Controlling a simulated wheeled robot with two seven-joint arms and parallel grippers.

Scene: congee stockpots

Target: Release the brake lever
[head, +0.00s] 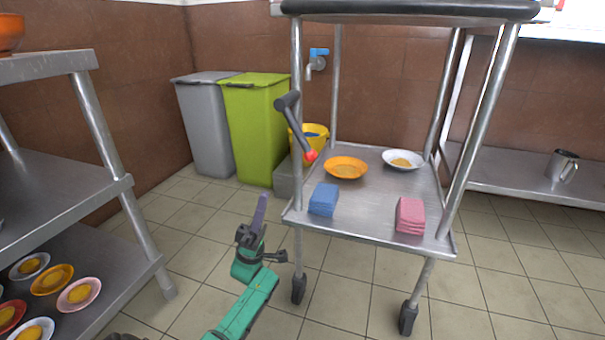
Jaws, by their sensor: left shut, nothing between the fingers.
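The brake lever (299,126) is a dark bar on the left front post of the metal cart (372,212). It slants down to the right from its pivot and ends in a red knob (311,156). My left gripper (261,207), with purple fingers, is shut and empty. It points upward, below and to the left of the knob in the picture, with a visible gap between them. My right gripper is not in view.
The cart's lower shelf holds an orange plate (346,168), a white plate (404,160), blue cloths (324,199) and pink cloths (410,215). A green bin (254,130) and grey bin (207,125) stand behind. A metal rack (75,190) is at left.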

